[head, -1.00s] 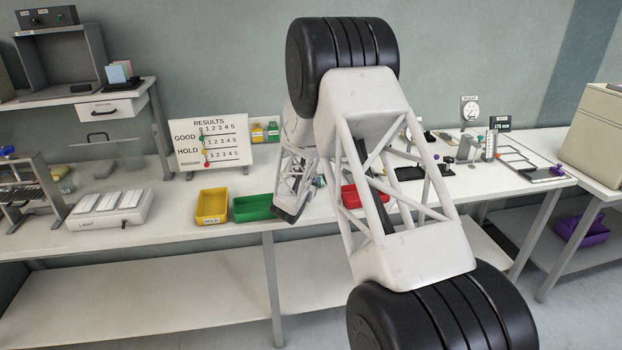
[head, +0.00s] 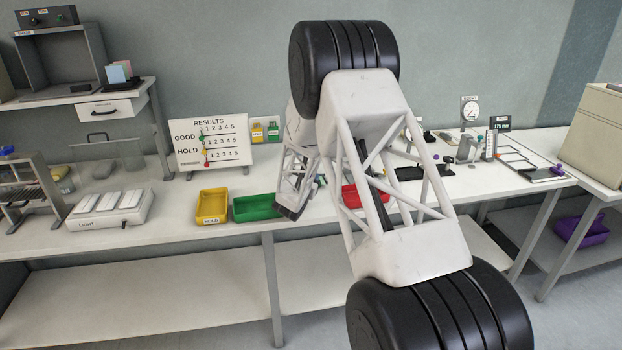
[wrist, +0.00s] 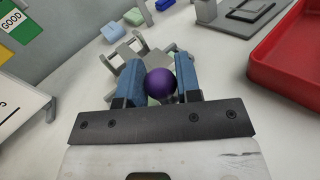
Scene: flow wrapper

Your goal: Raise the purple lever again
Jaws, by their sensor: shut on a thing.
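The purple ball knob of the lever (wrist: 160,84) sits between the two blue finger pads of my gripper (wrist: 160,72) in the wrist view. The pads press on it from left and right, so my gripper is shut on the knob. A grey-green metal fixture (wrist: 128,52) stands just beyond the fingers. The lever's shaft and base are mostly hidden by the knob and my gripper. In the head view my arm covers the lever, and its angle cannot be told.
A red bin (wrist: 287,65) lies right of my gripper in the wrist view.

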